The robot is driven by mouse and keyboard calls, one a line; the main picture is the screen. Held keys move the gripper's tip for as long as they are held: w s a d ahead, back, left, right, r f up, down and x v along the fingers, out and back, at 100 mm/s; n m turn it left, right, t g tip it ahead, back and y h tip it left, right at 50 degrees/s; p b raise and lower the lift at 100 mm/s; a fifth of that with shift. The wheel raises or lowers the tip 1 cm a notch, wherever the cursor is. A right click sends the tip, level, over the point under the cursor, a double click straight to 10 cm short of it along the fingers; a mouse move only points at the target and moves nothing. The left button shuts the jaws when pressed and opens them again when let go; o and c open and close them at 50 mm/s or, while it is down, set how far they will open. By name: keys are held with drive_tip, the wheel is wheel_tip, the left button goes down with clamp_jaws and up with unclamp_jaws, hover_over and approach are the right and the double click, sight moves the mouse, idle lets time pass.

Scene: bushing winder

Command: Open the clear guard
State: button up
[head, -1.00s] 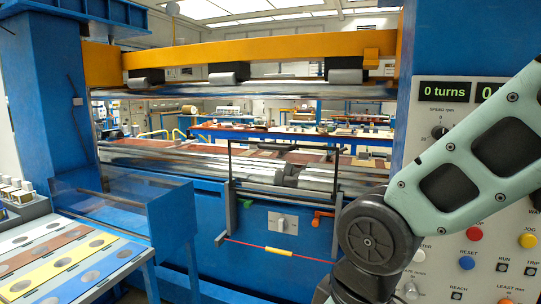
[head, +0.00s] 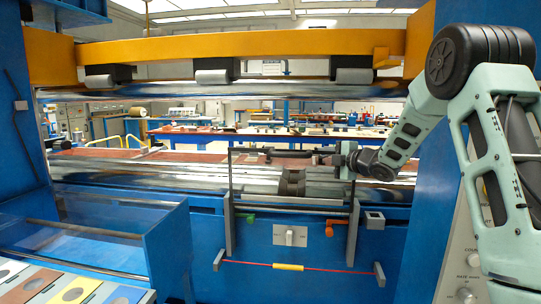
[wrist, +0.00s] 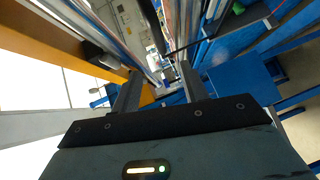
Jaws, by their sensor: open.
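The clear guard (head: 232,180) is a see-through panel in a thin dark frame on the front of the blue machine. It stands upright in front of the steel rollers, between two grey side brackets. My gripper (head: 326,160) is at the guard's upper right corner in the head view, pointing left along its top edge. Its jaws are apart with nothing between them in the wrist view (wrist: 160,80). A thin dark bar (wrist: 195,43) crosses just beyond the fingertips there, probably part of the guard frame. Whether the fingers touch the frame I cannot tell.
A yellow beam (head: 240,47) with rollers runs overhead. A clear-sided bin (head: 110,235) stands at left.

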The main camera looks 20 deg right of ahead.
sight(294, 156)
drive_tip(key=p+x, duration=0.5)
drive_tip(key=x, duration=1.2)
drive_tip(key=shift+w+r, duration=0.1)
drive_tip(key=shift+w, duration=0.2)
clamp_jaws()
